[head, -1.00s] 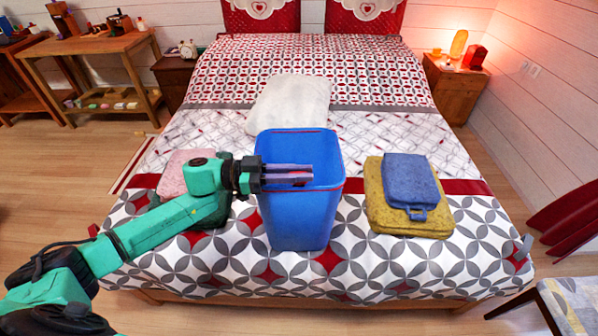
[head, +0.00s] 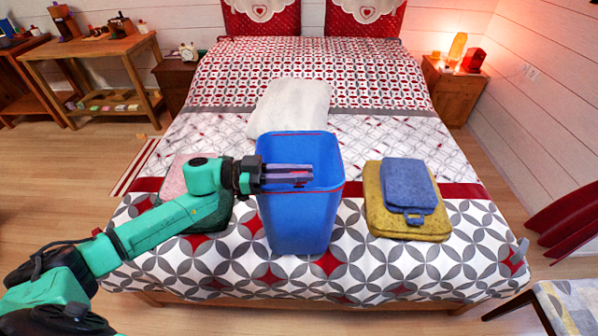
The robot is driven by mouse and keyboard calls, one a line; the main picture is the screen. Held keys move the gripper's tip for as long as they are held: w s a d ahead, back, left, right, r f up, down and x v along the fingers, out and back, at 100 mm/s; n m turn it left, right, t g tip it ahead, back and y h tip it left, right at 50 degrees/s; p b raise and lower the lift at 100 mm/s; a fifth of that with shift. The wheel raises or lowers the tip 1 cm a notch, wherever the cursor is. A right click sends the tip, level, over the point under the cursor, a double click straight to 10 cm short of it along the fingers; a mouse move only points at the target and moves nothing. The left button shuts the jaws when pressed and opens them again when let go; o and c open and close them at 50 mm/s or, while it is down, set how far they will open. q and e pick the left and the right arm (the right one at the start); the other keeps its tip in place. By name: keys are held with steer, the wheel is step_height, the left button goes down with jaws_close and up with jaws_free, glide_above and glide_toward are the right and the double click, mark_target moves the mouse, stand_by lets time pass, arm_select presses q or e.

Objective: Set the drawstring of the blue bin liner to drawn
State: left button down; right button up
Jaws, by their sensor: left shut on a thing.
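The blue bin liner (head: 300,222) stands upright and open-mouthed on the front part of the bed. A thin red drawstring (head: 335,190) runs along its rim. My left gripper (head: 300,177) reaches in from the left over the mouth of the liner, with its fingers level and pointing right. It is shut, with a small dark red bit at the fingertips that looks like part of the drawstring. The fingers hide part of the near rim and the inside. My right gripper is not in view.
A yellow folded item (head: 408,228) with a blue pouch (head: 410,186) on it lies right of the liner. A white pillow (head: 290,108) lies behind it. A pink and dark green stack (head: 173,182) is partly behind my left arm. Bare bedcover (head: 375,275) lies in front.

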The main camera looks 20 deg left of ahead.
arm_select(q)
step_height(320, 180, up, 4)
steer(key=p, duration=0.3)
steer(key=shift+r+p, duration=0.2)
steer(key=shift+p, duration=0.2)
steer(key=shift+f, duration=0.15)
steer(key=c, duration=0.8)
jaws_free()
steer(key=shift+c, duration=0.2)
steer(key=shift+f, duration=0.1)
steer(key=b+v, duration=0.3)
steer(key=v, duration=1.1)
steer(key=shift+s+a, duration=0.15)
steer(key=shift+a, duration=0.15)
